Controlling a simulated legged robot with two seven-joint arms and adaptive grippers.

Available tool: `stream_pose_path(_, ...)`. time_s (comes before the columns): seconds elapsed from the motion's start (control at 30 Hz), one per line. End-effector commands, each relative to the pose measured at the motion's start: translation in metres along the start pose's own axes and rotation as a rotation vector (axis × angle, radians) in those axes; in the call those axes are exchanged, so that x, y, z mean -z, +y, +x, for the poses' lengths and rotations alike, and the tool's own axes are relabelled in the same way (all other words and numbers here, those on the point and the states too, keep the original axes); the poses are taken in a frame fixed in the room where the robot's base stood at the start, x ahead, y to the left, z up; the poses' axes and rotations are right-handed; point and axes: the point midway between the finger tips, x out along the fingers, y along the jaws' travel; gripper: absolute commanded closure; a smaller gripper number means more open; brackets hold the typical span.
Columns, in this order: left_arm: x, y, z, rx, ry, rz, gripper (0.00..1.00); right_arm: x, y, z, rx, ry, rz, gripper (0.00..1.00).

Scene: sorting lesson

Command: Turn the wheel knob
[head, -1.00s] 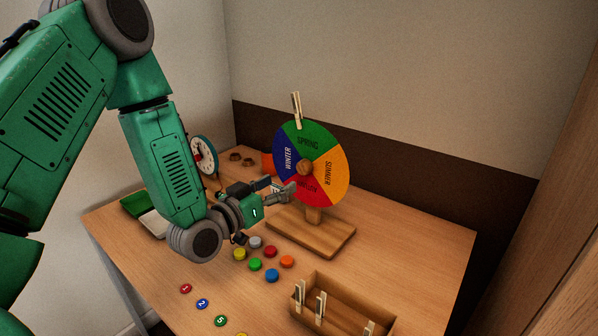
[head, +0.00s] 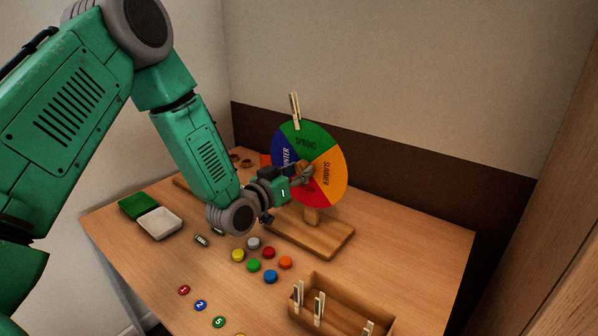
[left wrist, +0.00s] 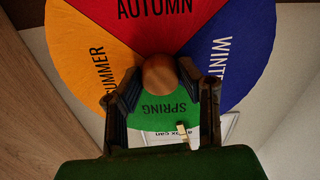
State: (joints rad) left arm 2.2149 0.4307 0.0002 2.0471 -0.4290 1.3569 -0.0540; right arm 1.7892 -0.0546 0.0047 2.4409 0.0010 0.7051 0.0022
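The season wheel (head: 328,165) stands upright on a wooden base (head: 318,240), with green, orange, red and blue sectors. A clothespin (head: 294,110) is at its top edge, by SPRING. The round wooden knob (left wrist: 160,73) is at the wheel's centre; in the head view it is partly hidden by my left gripper (head: 305,172). In the left wrist view the left gripper's fingers (left wrist: 159,82) are open, one on each side of the knob, with a small gap visible at the left finger. My right gripper is not in view.
Coloured discs (head: 270,276) lie in front of the wheel base. A wooden box (head: 342,306) with clothespins stands at the front right. Numbered counters (head: 201,305) lie near the front edge.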

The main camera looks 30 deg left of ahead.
Motion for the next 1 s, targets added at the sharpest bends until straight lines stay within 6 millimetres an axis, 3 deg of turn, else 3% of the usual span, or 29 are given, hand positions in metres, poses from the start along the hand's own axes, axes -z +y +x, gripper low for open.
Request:
stream_pose_path(0.57,-0.0001,-0.0019,-0.0005,0.004,0.000,0.128,0.97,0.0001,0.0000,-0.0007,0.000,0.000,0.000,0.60)
stream_pose_path(0.6,-0.0002,-0.0019,-0.0005,0.004,0.000,0.127,0.58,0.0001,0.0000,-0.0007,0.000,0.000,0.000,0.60)
stream_pose_path(0.63,-0.0001,-0.0019,-0.0005,0.004,0.000,0.127,0.48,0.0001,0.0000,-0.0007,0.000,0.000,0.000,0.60)
stream_pose_path(1.0,-0.0003,-0.0015,-0.0032,0.003,-0.001,0.126,0.48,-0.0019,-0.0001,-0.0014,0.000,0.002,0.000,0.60)
